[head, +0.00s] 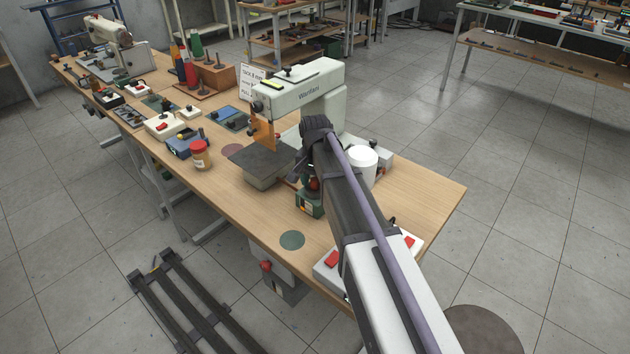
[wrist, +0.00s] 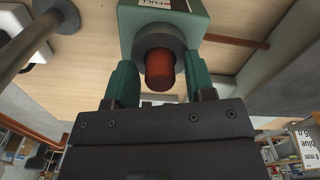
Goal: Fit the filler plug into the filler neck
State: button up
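In the wrist view, a red-orange plug (wrist: 160,74) stands at a grey round collar, the filler neck (wrist: 152,41), on a green housing (wrist: 190,27). I cannot tell how deep the plug sits in the neck. My gripper (wrist: 161,64) has its two green fingers on either side of the plug, with a visible gap on both sides, so it is open and not touching the plug. In the head view, the green housing (head: 308,206) stands on the bench below my arm, and a bit of red plug (head: 314,183) shows. My arm hides most of the gripper there.
A white cylinder (head: 361,166) stands right of my arm. A control box with red buttons (head: 328,265) lies near the front edge. Bench is clear at right (head: 425,190).

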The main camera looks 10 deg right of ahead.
aim_at(315, 179)
jog(key=shift+o, duration=0.2)
notch_tip(315, 179, up, 12)
jog(key=p, duration=1.2)
jog(key=shift+r, duration=0.2)
